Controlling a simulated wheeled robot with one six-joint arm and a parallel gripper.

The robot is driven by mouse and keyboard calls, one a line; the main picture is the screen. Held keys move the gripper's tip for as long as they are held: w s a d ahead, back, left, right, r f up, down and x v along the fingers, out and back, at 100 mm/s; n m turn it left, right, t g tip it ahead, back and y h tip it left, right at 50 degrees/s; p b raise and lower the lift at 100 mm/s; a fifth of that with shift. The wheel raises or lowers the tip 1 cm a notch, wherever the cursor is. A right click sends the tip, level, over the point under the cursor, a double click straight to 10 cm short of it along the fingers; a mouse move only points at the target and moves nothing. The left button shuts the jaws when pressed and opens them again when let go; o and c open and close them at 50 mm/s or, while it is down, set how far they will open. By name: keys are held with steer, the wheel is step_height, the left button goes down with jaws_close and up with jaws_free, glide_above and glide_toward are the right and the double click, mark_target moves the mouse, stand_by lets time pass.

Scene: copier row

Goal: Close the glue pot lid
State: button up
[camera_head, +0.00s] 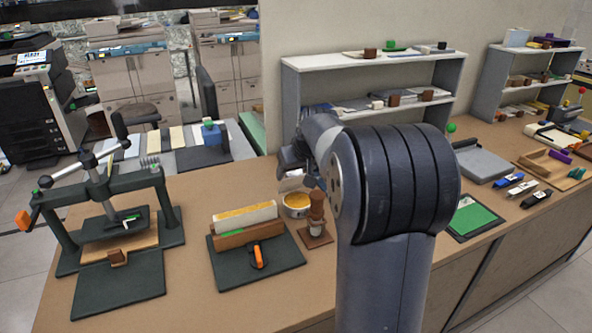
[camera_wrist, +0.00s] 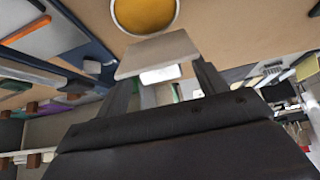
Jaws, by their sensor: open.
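The glue pot (camera_head: 296,207) stands on the wooden counter, a round pale pot with its top open and yellow-orange glue showing inside. In the wrist view the round mouth of the pot (camera_wrist: 145,14) is at the top edge, partly cut off. A pale flat plate, which looks like the raised lid (camera_wrist: 158,53), stands beside the mouth; in the head view the lid (camera_head: 291,183) shows just behind the pot. My gripper (camera_head: 298,172) is open above and behind the pot. In the wrist view its fingers (camera_wrist: 163,84) reach toward the lid; contact cannot be told.
A brush or wooden-handled tool (camera_head: 316,215) stands on a small brown base close to the pot's right. A dark mat with a padded block (camera_head: 247,228) lies to the left, and a green press (camera_head: 110,200) stands farther left. Grey shelves (camera_head: 370,62) rise behind.

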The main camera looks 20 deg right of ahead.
steer(key=v, duration=1)
steer(key=shift+s+r+p, duration=0.2)
steer(key=shift+r+p, duration=0.15)
steer(key=shift+p, duration=0.1)
steer(key=shift+f, duration=0.15)
steer(key=b+x, duration=0.1)
steer(key=x, duration=0.9)
steer(key=shift+w+f, duration=0.25)
steer(key=shift+f, duration=0.05)
steer(key=shift+w+r+p, duration=0.1)
steer(key=shift+r+p, duration=0.05)
steer(key=shift+p, duration=0.3)
steer(key=shift+f+b, duration=0.2)
steer(key=shift+b, duration=0.25)
